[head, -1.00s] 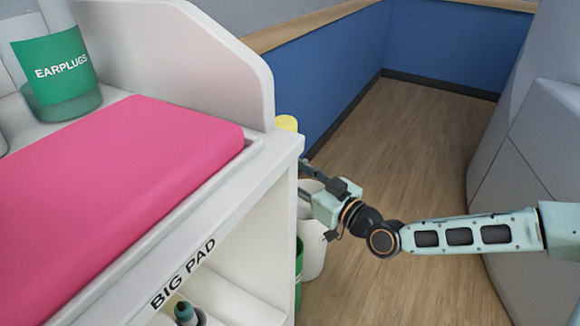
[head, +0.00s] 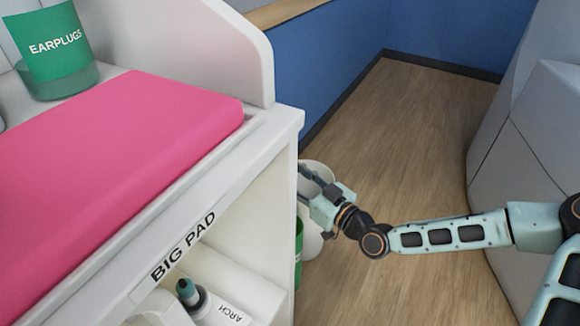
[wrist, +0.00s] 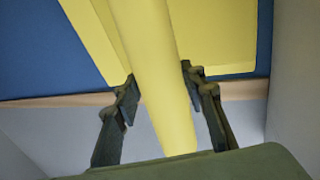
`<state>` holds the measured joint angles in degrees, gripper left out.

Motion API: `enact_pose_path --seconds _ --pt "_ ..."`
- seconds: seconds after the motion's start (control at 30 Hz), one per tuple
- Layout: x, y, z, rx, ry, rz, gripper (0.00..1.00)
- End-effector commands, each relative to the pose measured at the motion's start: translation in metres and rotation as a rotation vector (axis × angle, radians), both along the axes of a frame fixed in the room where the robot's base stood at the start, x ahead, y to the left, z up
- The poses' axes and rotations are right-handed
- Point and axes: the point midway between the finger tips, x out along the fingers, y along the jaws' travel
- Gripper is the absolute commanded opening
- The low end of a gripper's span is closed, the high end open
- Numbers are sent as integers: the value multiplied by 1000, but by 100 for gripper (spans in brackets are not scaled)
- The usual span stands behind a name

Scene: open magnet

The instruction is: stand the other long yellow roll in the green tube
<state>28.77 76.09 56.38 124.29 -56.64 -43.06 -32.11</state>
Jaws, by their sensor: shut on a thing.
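A long yellow roll (wrist: 158,60) runs between the two fingers of my gripper (head: 306,184) in the wrist view. The gripper is shut on it. In the head view the gripper is just beyond the right end of the white cart, and the roll is hidden there. The green tube (head: 299,252) shows only as a narrow strip behind the cart's edge, below the gripper. Its mouth is hidden. More yellow surfaces (wrist: 228,38) lie behind the held roll in the wrist view; I cannot tell what they are.
The white cart (head: 285,125) bears a pink pad (head: 130,150) and a green earplugs cup (head: 52,50). A white rounded container (head: 312,236) stands beside the green tube. Wooden floor (head: 400,130) is clear to the right, between a blue wall and a grey machine.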

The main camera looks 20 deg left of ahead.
Motion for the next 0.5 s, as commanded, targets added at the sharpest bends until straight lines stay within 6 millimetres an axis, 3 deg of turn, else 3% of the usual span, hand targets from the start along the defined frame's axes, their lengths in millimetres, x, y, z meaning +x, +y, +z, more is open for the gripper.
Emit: enact_pose_path --seconds 0.5 --pt "0 0 -41 2 -1 0 12"
